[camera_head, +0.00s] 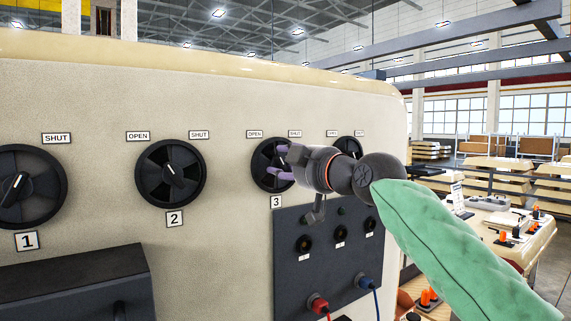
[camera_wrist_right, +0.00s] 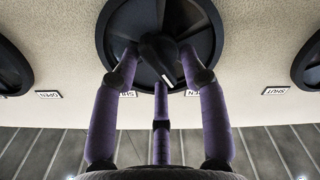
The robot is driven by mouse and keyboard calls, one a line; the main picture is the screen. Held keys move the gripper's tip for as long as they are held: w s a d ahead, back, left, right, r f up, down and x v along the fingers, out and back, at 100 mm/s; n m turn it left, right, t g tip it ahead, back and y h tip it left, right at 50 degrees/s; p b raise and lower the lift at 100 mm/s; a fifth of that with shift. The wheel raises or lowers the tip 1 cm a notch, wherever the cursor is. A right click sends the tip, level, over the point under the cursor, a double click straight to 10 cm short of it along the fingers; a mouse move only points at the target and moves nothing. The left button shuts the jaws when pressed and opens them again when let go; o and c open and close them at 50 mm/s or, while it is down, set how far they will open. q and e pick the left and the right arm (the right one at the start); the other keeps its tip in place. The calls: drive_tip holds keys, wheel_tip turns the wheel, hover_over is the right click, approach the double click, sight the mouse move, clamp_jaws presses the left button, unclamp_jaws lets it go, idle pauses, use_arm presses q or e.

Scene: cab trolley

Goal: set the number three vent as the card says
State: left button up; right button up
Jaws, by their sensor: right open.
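The number three vent (camera_head: 263,178) is a round black dial on the cream panel, with OPEN at its upper left, SHUT at its upper right and a "3" plate below. In the right wrist view, the vent's dark knob (camera_wrist_right: 158,48) lies between the spread purple fingers of my open right gripper (camera_wrist_right: 160,66). I cannot tell whether they touch it. The labels there are upside down. I cannot make out the card. My left gripper is not in view.
Vent 2 (camera_head: 155,186) and vent 1 (camera_head: 30,212) are to the left; a further vent (camera_head: 349,146) is behind my wrist. Below is a dark socket panel (camera_head: 290,273) with a red plug (camera_head: 318,304) and a blue plug (camera_head: 362,281). A dark box (camera_head: 70,290) juts out at lower left.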

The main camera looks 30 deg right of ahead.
drive_tip(key=s, duration=1.1)
drive_tip(key=shift+s+d, duration=0.4)
drive_tip(key=shift+d, duration=0.05)
